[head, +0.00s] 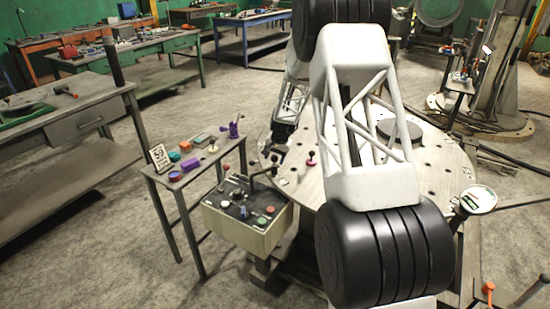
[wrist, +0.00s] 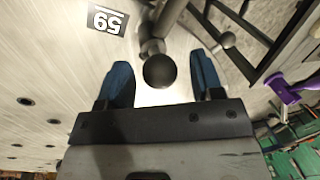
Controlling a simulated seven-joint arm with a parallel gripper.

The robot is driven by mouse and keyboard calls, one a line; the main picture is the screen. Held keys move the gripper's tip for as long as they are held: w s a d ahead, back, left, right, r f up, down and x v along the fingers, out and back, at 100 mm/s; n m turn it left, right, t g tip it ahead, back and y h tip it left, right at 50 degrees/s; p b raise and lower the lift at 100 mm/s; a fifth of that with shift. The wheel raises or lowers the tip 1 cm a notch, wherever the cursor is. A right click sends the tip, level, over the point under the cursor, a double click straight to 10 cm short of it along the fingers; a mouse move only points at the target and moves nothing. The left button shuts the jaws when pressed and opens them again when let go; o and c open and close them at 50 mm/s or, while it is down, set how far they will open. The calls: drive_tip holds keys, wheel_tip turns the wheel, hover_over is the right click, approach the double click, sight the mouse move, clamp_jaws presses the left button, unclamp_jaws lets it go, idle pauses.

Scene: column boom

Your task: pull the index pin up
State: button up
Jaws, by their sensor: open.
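A black ball knob (wrist: 160,71) on a grey metal stem shows in the wrist view at the rim of the round plate; I take it for the index pin's knob. My gripper (wrist: 163,82) is open, with its blue fingertips on either side of the knob. I see gaps between the fingers and the knob, and cannot tell the height difference. The lower part of the pin is hidden. In the head view my arm covers part of the round plate (head: 440,165), and the knob is too small to make out surely.
A label (wrist: 104,20) reading 59 lies on the plate beside the stem. A dark bar frame is right of the knob. A control box (head: 245,212) with buttons stands in front of the plate. A small side table (head: 190,178) holds several coloured parts. A red knob (head: 311,158) stands on the plate.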

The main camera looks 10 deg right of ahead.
sight(275, 156)
clamp_jaws()
drive_tip(key=shift+r, duration=1.75)
unclamp_jaws()
wheel_tip(275, 156, up, 8)
drive_tip(key=d, duration=0.1)
drive_tip(key=shift+s+d+f, duration=0.15)
drive_tip(key=shift+s, duration=0.25)
